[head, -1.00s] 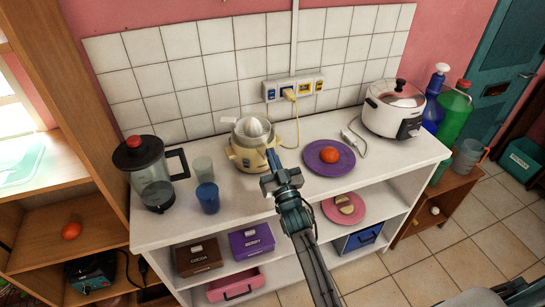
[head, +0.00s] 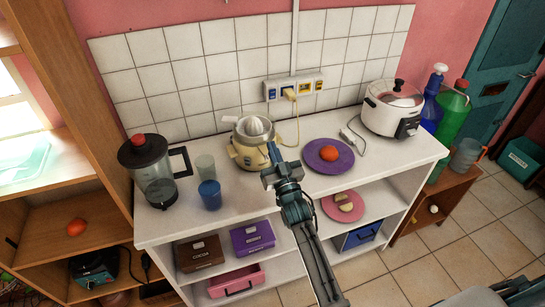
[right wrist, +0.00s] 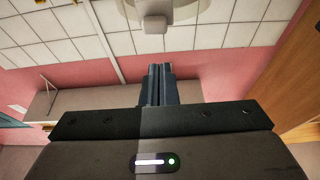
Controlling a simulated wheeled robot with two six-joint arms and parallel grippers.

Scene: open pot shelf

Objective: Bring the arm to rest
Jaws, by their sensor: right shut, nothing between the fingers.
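My right gripper (head: 273,154) is in the middle of the head view, in front of the yellow and white citrus juicer (head: 250,150) and over the front part of the white counter. Its fingers are shut with nothing between them. In the right wrist view the two dark fingers (right wrist: 157,85) lie together, pointing at the tiled wall. A pale, blurred part of an object shows at the top of that view. My left gripper is not in view.
A purple plate (head: 312,165) with an orange fruit (head: 329,154) stands right of the gripper. A rice cooker (head: 388,117) is at the back right. The counter front (head: 235,207) is bare.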

